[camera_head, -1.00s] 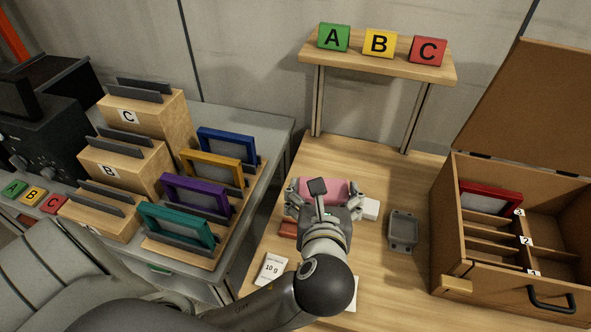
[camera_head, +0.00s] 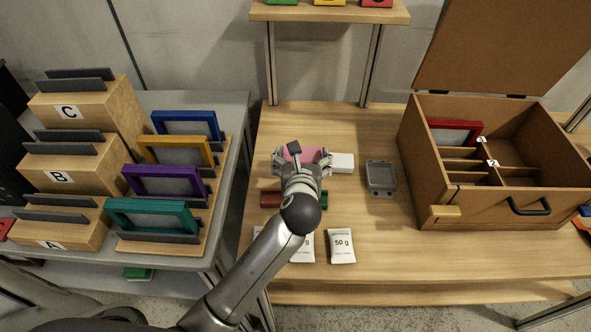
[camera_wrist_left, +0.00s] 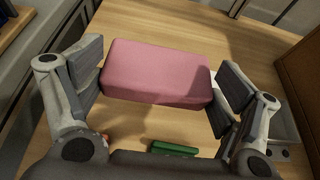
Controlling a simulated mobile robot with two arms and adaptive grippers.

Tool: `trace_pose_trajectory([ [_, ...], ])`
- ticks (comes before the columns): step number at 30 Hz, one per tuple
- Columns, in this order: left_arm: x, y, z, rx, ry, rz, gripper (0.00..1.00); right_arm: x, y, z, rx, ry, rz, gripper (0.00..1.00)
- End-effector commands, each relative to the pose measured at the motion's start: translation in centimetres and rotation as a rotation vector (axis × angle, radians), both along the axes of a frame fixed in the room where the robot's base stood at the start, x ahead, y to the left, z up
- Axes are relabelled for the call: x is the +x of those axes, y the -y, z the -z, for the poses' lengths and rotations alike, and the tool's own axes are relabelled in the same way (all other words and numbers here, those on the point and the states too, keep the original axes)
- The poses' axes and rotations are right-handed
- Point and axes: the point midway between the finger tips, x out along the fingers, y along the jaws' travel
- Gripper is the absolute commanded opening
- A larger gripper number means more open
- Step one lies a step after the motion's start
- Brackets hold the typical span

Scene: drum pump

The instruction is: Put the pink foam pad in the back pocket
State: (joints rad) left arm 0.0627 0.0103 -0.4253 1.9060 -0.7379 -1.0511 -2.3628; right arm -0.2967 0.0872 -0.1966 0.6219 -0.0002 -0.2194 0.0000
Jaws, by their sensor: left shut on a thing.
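The pink foam pad (camera_wrist_left: 157,73) is a soft-edged block between the fingers of my left gripper (camera_head: 303,157). In the left wrist view my left gripper (camera_wrist_left: 160,82) is shut on the pad's two ends. In the head view the hand covers most of the pad (camera_head: 311,153), over the wooden table. The open brown box (camera_head: 470,202) at the right has several divided pockets with number labels; a red frame (camera_head: 455,131) stands in its back-left pocket. Which pocket is meant by back pocket is not marked. My right gripper is not in view.
A white block (camera_head: 343,162) and a grey tray (camera_head: 380,177) lie between the hand and the box. Red (camera_head: 270,198) and green (camera_wrist_left: 174,148) blocks and white packets (camera_head: 341,246) lie nearer. The box's raised lid (camera_head: 500,45) stands behind. Coloured frames stand at left.

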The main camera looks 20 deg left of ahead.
Motion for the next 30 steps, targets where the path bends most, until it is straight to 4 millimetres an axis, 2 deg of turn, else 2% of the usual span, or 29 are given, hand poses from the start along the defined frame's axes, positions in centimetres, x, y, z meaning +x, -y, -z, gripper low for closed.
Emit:
trace_pose_trajectory([
  [1,0.5,-0.6,1.1,0.001,-0.002,-0.002,0.76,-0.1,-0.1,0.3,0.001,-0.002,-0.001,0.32],
  [3,1.0,-1.1,2.0,0.000,-0.001,-0.001,0.76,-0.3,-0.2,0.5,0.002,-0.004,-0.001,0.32],
  [9,1.7,-1.9,3.1,0.000,0.001,-0.001,0.76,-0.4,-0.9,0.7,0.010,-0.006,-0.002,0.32],
  [12,2.2,-2.6,4.4,0.000,-0.001,-0.002,0.76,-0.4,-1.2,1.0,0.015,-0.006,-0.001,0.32],
  [17,2.0,-2.4,6.7,-0.002,-0.002,-0.002,0.76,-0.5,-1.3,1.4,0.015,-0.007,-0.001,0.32],
  [29,2.0,-2.4,7.1,0.000,0.001,0.000,0.76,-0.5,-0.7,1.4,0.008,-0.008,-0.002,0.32],
  [30,2.1,-2.4,7.1,0.000,0.001,0.000,0.90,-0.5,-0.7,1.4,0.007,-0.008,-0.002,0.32],
])
